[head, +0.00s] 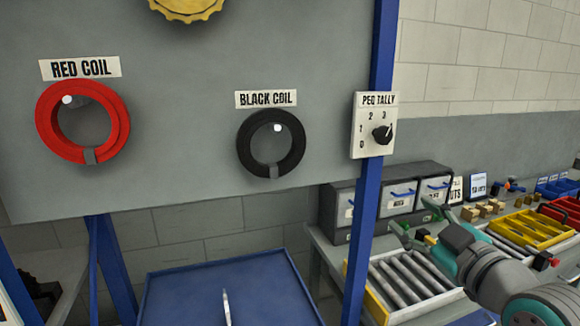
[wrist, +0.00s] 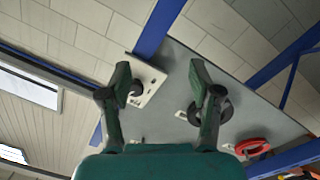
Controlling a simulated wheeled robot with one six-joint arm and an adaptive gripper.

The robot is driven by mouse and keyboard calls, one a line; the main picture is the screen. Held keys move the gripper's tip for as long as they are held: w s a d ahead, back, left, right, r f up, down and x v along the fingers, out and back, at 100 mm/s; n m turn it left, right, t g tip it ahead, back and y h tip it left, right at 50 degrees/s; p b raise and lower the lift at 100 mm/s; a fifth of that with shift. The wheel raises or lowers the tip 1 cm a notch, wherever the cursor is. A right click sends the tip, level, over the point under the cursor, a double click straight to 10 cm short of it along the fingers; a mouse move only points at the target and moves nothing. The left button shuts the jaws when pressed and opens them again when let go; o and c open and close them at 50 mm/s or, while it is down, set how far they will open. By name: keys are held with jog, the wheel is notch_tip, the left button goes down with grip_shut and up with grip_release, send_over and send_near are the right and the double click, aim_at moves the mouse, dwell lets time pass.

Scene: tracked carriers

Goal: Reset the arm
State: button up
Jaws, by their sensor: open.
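My gripper (head: 418,220) is at the lower right of the head view, in front of the workbench. Its green fingers point left, away from the grey wrist. In the wrist view the two fingers (wrist: 160,78) stand wide apart with nothing held between them. The grey board with the coils lies beyond the fingers, tilted in that view. The peg tally plate (wrist: 149,75) shows behind the left finger and the black coil (wrist: 224,112) behind the right one. Neither is touched, as far as I can see.
The red coil (head: 123,122) and black coil (head: 244,143) hang on the board, left of the peg tally plate (head: 357,112). A blue post (head: 361,215) stands left of my gripper. A roller tray (head: 397,293), yellow tray (head: 540,243) and drawers (head: 397,200) occupy the bench. A blue tray (head: 180,300) is lower left.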

jog(key=s+a+f+m+h, duration=0.1)
jog(key=s+f+m, duration=0.3)
jog(key=f, duration=0.6)
jog(key=s+f+m+g+h, duration=0.15)
jog(key=s+f, duration=0.35)
jog(key=f, duration=0.5)
jog(key=s+a+f+m+t+h, duration=0.1)
jog(key=s+f+m+h, duration=0.3)
jog(key=f, duration=0.7)
jog(key=s+f+g+y, duration=0.1)
jog(key=s+f, duration=0.2)
jog(key=s, duration=1.2)
jog(key=s+a+f+g+y, duration=0.1)
jog(key=s+f, duration=0.2)
jog(key=s, duration=1.3)
jog(key=shift+a+f, duration=0.25)
jog(key=shift+a, duration=0.05)
